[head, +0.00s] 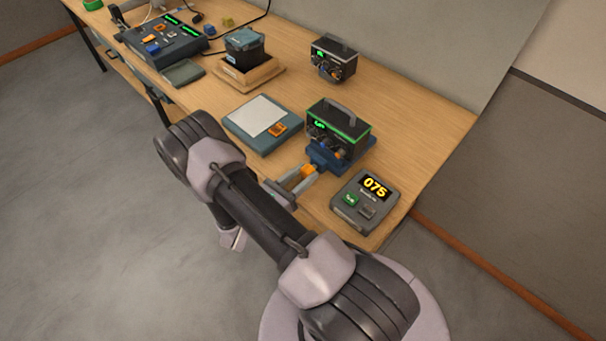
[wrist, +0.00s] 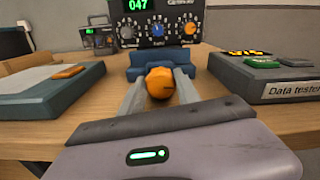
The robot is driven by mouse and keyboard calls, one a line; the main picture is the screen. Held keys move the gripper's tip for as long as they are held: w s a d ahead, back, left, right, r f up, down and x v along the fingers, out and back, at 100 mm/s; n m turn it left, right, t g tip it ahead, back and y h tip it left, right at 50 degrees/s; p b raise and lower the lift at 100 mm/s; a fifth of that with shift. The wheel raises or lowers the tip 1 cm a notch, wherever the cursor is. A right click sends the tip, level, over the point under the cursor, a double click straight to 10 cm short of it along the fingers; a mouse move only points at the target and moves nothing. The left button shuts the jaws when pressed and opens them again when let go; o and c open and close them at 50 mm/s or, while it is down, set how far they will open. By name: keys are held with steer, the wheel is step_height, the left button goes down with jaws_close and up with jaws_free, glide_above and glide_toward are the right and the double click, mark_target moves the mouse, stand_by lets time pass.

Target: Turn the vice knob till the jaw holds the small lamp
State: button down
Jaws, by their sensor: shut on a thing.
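The orange vice knob (head: 308,171) is at the front of the blue vice (head: 351,160), near the table's front edge. My gripper (head: 303,176) is shut on the knob. In the wrist view the knob (wrist: 160,84) sits between the two grey fingers, with the blue vice (wrist: 138,72) just behind it. A black box with a handle, green trim and a lit green display (head: 352,124) stands at the vice. Its dials and the reading 047 show in the wrist view (wrist: 172,24). I cannot make out a separate small lamp, or whether the jaw touches the box.
A data tester (head: 345,214) reading 075 stands close on the right. A flat pad with an orange button (head: 246,139) lies on the left. A second black box (head: 334,61), a wooden tray (head: 268,80) and a control panel (head: 163,44) are farther back.

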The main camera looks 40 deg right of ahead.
steer(key=shift+s+m+b, duration=0.1)
steer(key=shift+m+b, duration=0.5)
steer(key=shift+m, duration=2.3)
